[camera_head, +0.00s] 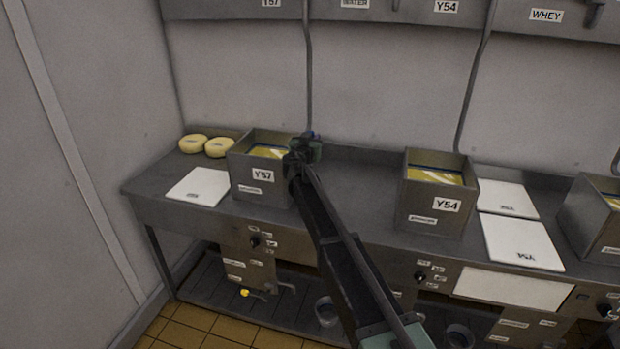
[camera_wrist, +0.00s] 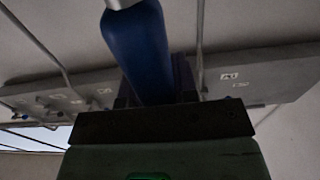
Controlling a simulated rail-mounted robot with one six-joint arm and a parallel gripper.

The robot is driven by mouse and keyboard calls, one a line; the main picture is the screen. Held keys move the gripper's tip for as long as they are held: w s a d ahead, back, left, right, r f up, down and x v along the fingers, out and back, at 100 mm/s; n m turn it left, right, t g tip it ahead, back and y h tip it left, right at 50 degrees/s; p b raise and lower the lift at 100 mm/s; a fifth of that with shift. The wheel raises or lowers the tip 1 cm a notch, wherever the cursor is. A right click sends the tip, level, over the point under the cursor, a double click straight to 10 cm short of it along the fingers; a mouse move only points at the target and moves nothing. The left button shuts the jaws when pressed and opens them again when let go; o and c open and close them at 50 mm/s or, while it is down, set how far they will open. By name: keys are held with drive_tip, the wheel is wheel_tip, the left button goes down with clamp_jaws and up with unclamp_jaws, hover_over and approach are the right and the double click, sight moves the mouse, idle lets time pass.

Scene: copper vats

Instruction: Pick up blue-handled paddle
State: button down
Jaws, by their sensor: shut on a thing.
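The blue handle of the paddle (camera_wrist: 138,50) shows large in the wrist view, with a pale metal part at its top edge. My gripper (camera_wrist: 155,92) is shut on this handle. The paddle's far end is out of the wrist view. In the head view my gripper (camera_head: 303,150) is at the right side of the vat labelled Y57 (camera_head: 262,185), at about the height of its rim. Only a small bit of blue shows there, and my gripper hides most of the paddle.
The Y54 vat (camera_head: 432,205) stands to the right on the steel counter (camera_head: 350,185). White boards lie beside the vats, one at left (camera_head: 198,187). Two yellow cheeses (camera_head: 205,145) sit at the back left. Pipes run down the wall. The counter between the two vats is clear.

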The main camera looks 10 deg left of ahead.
drive_tip(key=shift+r, duration=0.1)
wheel_tip(320, 180, up, 27)
drive_tip(key=p, duration=2.7)
drive_tip(key=shift+r, duration=0.1)
